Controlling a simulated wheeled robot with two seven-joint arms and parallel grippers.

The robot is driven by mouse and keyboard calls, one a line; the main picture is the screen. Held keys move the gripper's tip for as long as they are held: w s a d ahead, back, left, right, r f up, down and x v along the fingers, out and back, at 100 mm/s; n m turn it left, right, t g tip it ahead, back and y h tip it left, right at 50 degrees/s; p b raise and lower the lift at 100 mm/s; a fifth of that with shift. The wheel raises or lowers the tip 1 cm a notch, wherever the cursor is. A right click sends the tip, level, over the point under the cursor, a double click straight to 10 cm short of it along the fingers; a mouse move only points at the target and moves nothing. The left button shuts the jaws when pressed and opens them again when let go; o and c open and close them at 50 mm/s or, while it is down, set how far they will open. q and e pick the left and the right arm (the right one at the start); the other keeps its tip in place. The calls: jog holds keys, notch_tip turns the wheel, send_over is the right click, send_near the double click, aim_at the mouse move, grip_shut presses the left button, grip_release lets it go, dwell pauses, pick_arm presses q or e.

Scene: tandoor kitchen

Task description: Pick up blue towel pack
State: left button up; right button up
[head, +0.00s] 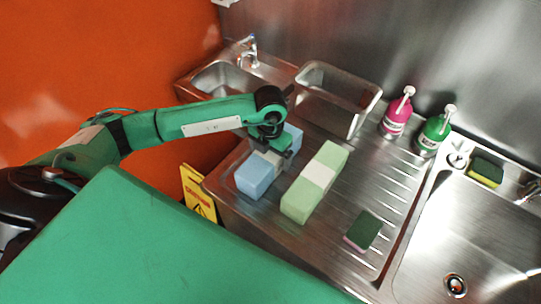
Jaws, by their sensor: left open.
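The blue towel pack (255,178) is a long light-blue block with a pale band around its middle. It lies on the steel drainboard, near its left edge. My left gripper (272,158) is open and points down over the middle of the pack. The gripper and wrist hide part of the pack's middle and far end. I cannot tell whether the fingers touch it. My right gripper is not in view.
A green towel pack (316,182) lies close to the right of the blue one. A sponge (362,230) is further right. A steel bin (338,97), a pink bottle (397,115) and a green bottle (434,135) stand behind. A yellow sign (198,194) is at lower left.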

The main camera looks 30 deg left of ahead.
pick_arm(q)
jog(key=shift+d+f+p, duration=0.1)
jog(key=shift+f+p, duration=0.35)
jog(key=shift+f, duration=1.2)
jog(key=c, duration=1.3)
jog(key=shift+o, duration=0.2)
jog(key=shift+r, duration=0.15)
